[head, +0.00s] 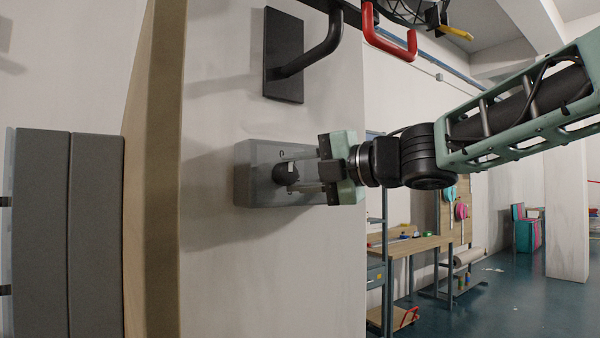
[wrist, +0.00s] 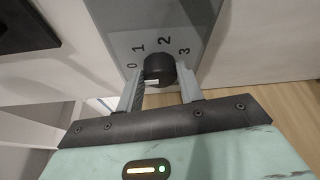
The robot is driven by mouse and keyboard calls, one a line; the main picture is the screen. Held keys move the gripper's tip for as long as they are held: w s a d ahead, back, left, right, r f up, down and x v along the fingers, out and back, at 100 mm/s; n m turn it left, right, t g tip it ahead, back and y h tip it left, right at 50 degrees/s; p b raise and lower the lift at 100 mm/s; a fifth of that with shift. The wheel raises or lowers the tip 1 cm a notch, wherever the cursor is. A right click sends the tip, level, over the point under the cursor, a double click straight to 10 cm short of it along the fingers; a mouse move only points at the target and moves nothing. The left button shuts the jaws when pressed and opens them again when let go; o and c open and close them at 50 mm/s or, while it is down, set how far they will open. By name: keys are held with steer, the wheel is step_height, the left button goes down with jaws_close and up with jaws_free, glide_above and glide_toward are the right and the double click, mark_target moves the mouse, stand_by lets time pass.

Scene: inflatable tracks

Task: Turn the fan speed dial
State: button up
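The fan speed dial is a round black knob (head: 284,173) on the face of a grey wall box (head: 252,188). In the wrist view, the knob (wrist: 160,66) sits below the printed numbers 0, 1, 2 and 3 on the grey panel (wrist: 190,15). A small pale mark shows on its lower left side. My gripper (head: 298,174) is at the box from the right. In the wrist view, its two grey fingers (wrist: 160,84) stand apart, one on each side of the knob. Whether either finger touches the knob cannot be told.
A black wall plate with a curved bar (head: 284,60) is above the box, and a red handle (head: 390,35) hangs near it. Grey padding (head: 70,230) stands at the left. A workbench (head: 425,243) is farther back at the right. The wall below the box is bare.

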steer(key=o, duration=0.4)
steer(key=shift+c, duration=0.2)
steer(key=b+v, duration=0.3)
steer(key=v, duration=1.4)
steer(key=shift+d, duration=0.2)
